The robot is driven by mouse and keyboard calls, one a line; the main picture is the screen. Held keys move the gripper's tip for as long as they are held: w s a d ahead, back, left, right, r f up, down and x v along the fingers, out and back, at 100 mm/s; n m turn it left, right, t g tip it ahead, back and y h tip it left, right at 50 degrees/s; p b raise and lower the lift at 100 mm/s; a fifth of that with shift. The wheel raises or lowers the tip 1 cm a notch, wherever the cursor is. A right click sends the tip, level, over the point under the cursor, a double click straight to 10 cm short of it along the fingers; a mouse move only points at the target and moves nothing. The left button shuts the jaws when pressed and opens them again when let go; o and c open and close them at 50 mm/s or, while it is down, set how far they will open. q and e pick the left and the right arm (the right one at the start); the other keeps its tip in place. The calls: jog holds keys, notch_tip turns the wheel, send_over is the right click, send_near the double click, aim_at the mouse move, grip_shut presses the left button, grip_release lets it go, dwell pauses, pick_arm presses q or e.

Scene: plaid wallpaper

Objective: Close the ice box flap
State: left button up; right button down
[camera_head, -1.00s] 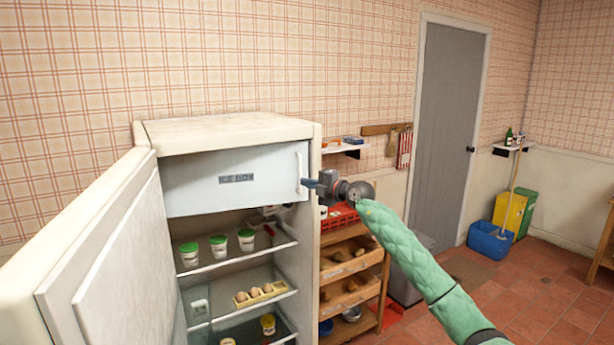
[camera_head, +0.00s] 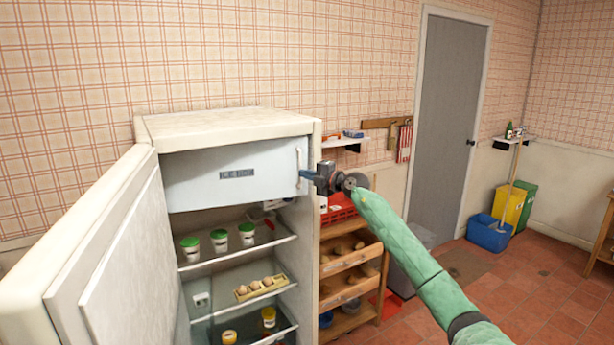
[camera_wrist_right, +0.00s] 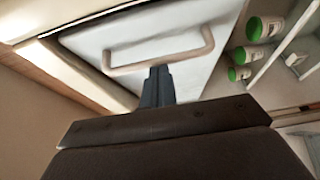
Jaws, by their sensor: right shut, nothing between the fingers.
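The white ice box flap (camera_head: 232,177) spans the top of the open fridge, with a dark label on its front. It looks nearly flush with the fridge opening; a thin gap along its edges is hard to judge. Its pale bar handle (camera_head: 300,168) is upright at the right edge and also shows in the right wrist view (camera_wrist_right: 158,58). My right gripper (camera_head: 306,175) is shut and empty, its fingertips at the handle's lower part. In the wrist view the fingertips (camera_wrist_right: 157,76) are just below the handle bar, touching or very close. My left gripper is out of view.
The fridge door (camera_head: 115,255) stands open on the left. Fridge shelves below the flap hold green-lidded tubs (camera_head: 219,239) and an egg tray (camera_head: 262,288). A wooden rack (camera_head: 350,270) stands close right of the fridge, under a wall shelf (camera_head: 345,143). Floor farther right is mostly clear.

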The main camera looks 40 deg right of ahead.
aim_at(297, 168)
jog(key=w+d, duration=0.1)
jog(key=w, duration=0.1)
jog(key=w+d, duration=0.1)
jog(key=w, duration=0.1)
jog(key=shift+d+b, duration=0.2)
jog(key=shift+b, duration=0.1)
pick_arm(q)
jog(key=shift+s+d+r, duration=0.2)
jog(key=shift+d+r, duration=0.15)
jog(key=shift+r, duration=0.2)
pick_arm(e)
jog(key=shift+w+d+f, duration=0.1)
jog(key=shift+w+d, duration=0.1)
